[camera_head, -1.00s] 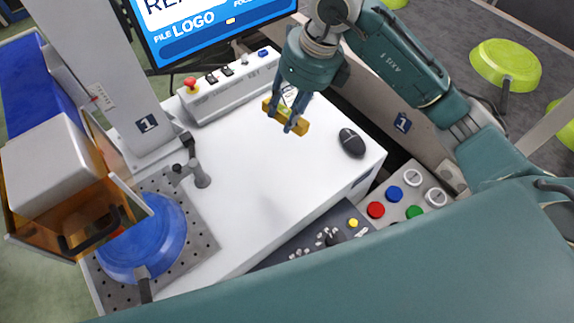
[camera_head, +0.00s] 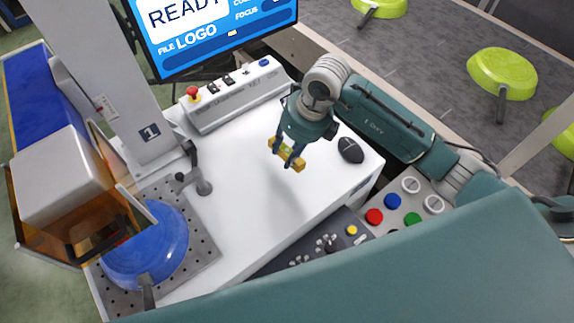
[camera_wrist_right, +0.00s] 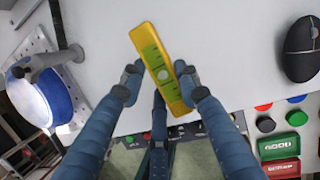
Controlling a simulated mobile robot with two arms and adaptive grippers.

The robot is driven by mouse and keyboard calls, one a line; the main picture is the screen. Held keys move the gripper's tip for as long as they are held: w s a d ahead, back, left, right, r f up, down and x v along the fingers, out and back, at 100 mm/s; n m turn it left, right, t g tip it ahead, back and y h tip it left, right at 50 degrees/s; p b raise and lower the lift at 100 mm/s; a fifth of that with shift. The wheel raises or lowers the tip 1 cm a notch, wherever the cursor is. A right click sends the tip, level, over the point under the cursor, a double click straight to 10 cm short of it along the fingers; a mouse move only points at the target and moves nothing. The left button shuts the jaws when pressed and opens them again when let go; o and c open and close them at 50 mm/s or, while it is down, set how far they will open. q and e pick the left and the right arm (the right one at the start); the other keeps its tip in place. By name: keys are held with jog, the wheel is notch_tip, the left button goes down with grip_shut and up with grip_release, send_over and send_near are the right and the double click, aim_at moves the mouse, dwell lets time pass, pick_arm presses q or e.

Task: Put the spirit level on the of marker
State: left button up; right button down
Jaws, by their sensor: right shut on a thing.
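The spirit level (camera_head: 298,165) is a short yellow bar with a green scale face and a round pale vial, which shows in the right wrist view (camera_wrist_right: 150,45). My right gripper (camera_head: 287,152) is shut on its middle and holds it over the white table top. In the wrist view the fingertips (camera_wrist_right: 160,82) press on both long sides. The marker (camera_head: 75,175), a machine with a grey head and orange cover, stands at the left on a column. A blue pan (camera_head: 160,250) sits under its head on a perforated plate (camera_head: 203,240). My left gripper is not in view.
A black mouse (camera_head: 350,150) lies right of the level. A grey switch box (camera_head: 235,95) with a red knob stands at the back, below the screen (camera_head: 215,30). A clamp post (camera_head: 203,186) stands beside the pan. The white table's middle (camera_head: 250,215) is clear.

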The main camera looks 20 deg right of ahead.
send_over(283, 175)
jog(key=f, duration=0.2)
jog(key=d+f, duration=0.1)
jog(key=f, duration=0.1)
jog(key=shift+s, duration=0.35)
notch_tip(283, 175, down, 4)
jog(key=shift+r+p, duration=0.1)
jog(key=shift+p, duration=0.6)
jog(key=shift+f, duration=0.25)
jog(key=shift+f+b, duration=0.25)
jog(key=shift+b, duration=0.05)
jog(key=c, duration=1.3)
grip_release()
jog(key=shift+r, duration=0.1)
jog(key=shift+o, duration=0.2)
